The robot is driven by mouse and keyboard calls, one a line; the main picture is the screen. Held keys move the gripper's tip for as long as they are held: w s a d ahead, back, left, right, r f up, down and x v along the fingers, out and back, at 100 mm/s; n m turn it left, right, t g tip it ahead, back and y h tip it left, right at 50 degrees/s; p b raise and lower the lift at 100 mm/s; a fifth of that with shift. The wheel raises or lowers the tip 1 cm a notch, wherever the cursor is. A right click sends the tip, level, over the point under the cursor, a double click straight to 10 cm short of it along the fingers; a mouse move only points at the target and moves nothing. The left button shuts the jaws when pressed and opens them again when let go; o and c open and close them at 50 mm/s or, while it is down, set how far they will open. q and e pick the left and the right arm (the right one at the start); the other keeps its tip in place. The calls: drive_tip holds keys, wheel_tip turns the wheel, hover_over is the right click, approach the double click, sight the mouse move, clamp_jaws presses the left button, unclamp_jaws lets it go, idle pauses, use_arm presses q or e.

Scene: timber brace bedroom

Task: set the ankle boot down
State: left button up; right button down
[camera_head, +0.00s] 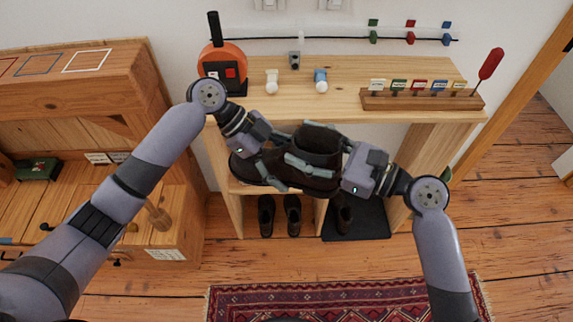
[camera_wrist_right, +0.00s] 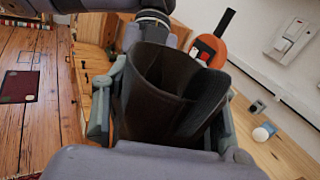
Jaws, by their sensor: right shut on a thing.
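The dark brown ankle boot (camera_head: 318,138) is held up in front of the wooden shelf unit, its open top facing up and its toe pointing left. My right gripper (camera_head: 318,165) is shut on it from the right; in the right wrist view the boot's shaft (camera_wrist_right: 165,95) sits between the two fingers. My left gripper (camera_head: 276,158) is at the toe side, its fingers on either side of the boot; whether they grip it is unclear. Below, another dark boot (camera_head: 344,214) stands at the left of a black mat (camera_head: 372,222).
Two more dark boots (camera_head: 279,215) stand in the left lower bay. The shelf top (camera_head: 350,75) carries an orange device (camera_head: 222,68), small knobs and a tag rack (camera_head: 420,99). A wooden cabinet (camera_head: 80,100) is at left. The mat's right part is bare.

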use_arm(q)
drive_tip(key=shift+s, duration=0.1)
drive_tip(key=c, duration=1.1)
use_arm(e)
drive_tip(key=shift+w+r, duration=0.1)
drive_tip(key=shift+r, duration=0.05)
drive_tip(key=c, duration=1.1)
unclamp_jaws()
drive_tip(key=o, duration=0.5)
drive_tip(key=shift+d, duration=0.1)
